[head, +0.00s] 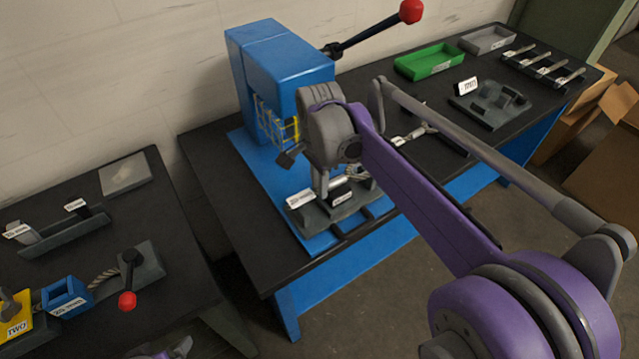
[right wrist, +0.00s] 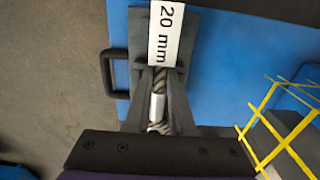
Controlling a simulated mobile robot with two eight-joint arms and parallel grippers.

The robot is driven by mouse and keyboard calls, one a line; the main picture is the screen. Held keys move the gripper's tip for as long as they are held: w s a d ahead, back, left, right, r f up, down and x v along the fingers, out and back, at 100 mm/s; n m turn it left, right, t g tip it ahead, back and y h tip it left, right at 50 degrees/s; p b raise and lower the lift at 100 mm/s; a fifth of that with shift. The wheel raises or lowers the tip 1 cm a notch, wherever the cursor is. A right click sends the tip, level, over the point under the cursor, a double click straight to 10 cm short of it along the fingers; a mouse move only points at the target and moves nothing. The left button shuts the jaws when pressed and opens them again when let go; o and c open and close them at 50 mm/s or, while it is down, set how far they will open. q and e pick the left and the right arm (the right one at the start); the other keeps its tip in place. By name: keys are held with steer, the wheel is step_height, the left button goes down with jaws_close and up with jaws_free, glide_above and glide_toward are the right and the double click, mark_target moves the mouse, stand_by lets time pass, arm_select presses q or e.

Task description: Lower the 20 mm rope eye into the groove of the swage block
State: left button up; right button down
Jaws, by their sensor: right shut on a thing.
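My right gripper (head: 325,188) reaches down in front of the blue press. In the right wrist view its dark fingers (right wrist: 160,108) are shut on the rope eye (right wrist: 157,105), a twisted rope with a bright metal sleeve. The dark grey swage block (right wrist: 186,50), with a white 20 mm label, lies below and beyond the fingers; it also shows in the head view (head: 315,217). The gripper hides much of the rope and groove, so I cannot tell whether the eye touches the groove. Part of my left gripper (head: 180,347) shows at the bottom edge; its jaw state is unclear.
The blue press (head: 280,70) has a red-knobbed lever and yellow guard (right wrist: 275,130) close by. A green tray (head: 430,62) and grey fixture (head: 490,103) stand farther right. The left table holds a blue 20 mm block (head: 66,296) and red-knobbed clamp (head: 140,265).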

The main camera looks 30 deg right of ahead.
steer(key=shift+f+b, duration=0.3)
steer(key=shift+f, duration=0.3)
steer(key=c, duration=0.7)
jaws_free()
steer(key=shift+r, duration=0.1)
